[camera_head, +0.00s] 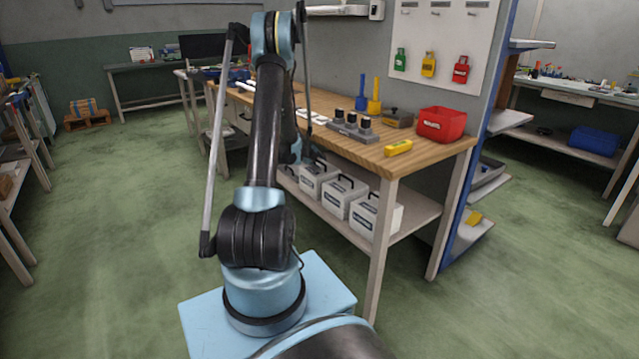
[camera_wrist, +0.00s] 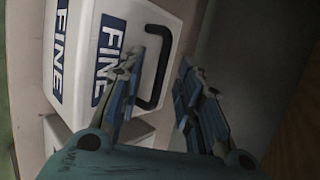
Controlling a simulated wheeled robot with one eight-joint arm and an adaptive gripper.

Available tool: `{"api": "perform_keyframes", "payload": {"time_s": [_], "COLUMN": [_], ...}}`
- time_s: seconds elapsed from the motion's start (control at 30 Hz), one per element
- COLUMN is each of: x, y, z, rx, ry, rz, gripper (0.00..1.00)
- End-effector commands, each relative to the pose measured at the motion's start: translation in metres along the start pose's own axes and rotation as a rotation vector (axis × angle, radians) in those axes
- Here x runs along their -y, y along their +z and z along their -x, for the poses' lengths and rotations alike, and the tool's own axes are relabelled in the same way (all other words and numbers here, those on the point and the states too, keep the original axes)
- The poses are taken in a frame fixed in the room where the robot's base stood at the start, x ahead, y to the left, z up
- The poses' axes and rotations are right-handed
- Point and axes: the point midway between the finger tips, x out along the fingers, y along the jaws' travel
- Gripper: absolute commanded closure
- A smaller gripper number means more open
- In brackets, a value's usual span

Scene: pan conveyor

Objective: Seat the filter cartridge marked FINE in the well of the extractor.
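In the wrist view a white box-shaped cartridge marked FINE (camera_wrist: 72,50) fills the upper left, with the word on two faces. Its black handle (camera_wrist: 165,45) stands out toward my gripper (camera_wrist: 160,70). My gripper is open, its two fingers on either side of the handle; I cannot tell if they touch it. In the head view several white cartridges (camera_head: 342,194) with black handles stand in a row on the bench's lower shelf (camera_head: 405,208); their labels are too small to read. I cannot make out the extractor.
A second white box (camera_wrist: 62,130) shows partly below the marked one in the wrist view. The wooden bench top (camera_head: 440,150) overhangs the shelf, and a bench leg (camera_head: 382,250) stands at the front corner. A red bin (camera_head: 441,124) sits on top.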

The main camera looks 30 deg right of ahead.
Motion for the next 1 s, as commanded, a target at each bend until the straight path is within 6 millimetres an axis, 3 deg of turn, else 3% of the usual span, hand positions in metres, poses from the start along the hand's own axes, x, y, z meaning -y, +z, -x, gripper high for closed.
{"api": "perform_keyframes", "payload": {"time_s": [0.23, 0.4, 1.0], "x": [-0.0003, -0.0003, 0.0013], "y": [0.0000, 0.0000, -0.0001], "z": [-0.0022, -0.0021, -0.0008], "rx": [0.000, 0.000, 0.000], "ry": [0.000, 0.000, 0.000], "rz": [0.000, 0.000, 0.000], "gripper": [0.68, 1.00, 1.00]}}
